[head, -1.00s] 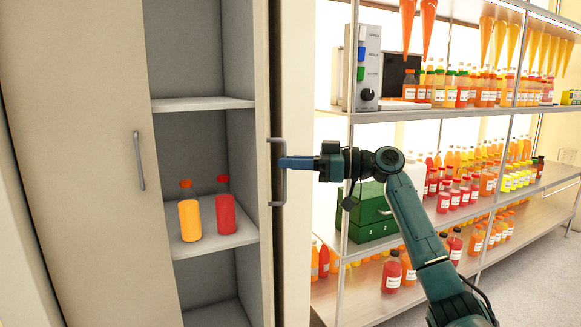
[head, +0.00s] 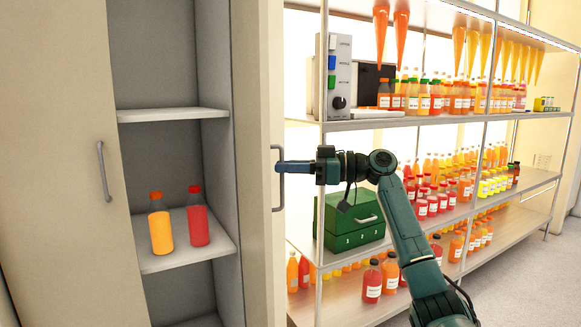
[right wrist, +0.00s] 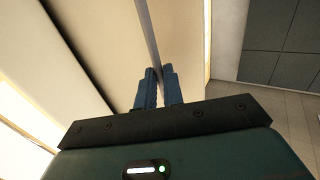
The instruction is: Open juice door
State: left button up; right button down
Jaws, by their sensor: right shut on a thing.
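The tall beige cabinet stands open, its grey shelves showing between two doors. Its right door (head: 256,120) is swung out and seen at a narrow angle, with a grey bar handle (head: 279,200) on it. My right gripper (head: 281,167) is shut on that handle, coming from the right. An orange juice bottle (head: 160,225) and a red one (head: 197,218) stand upright on the middle shelf. My left gripper is out of view.
A metal rack (head: 400,125) with many juice bottles stands right of the cabinet, behind my right arm. It holds a green drawer box (head: 350,222) and a grey device with coloured buttons (head: 340,75). Open floor (head: 530,285) shows at the lower right.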

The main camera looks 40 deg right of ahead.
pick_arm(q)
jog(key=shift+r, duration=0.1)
pick_arm(e)
jog(key=shift+w+d+r+t, duration=0.2)
jog(key=shift+w+d+t, duration=0.05)
jog(key=shift+d+t, duration=0.05)
jog(key=c, duration=1.9)
grip_release()
jog(key=shift+c, duration=0.2)
jog(key=shift+o, duration=0.9)
jog(key=shift+w+a+f, duration=0.1)
jog(key=shift+w+f, duration=0.1)
jog(key=shift+w, duration=0.1)
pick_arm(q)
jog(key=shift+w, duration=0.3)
pick_arm(e)
jog(key=shift+o, duration=1.1)
jog(key=shift+f, duration=0.1)
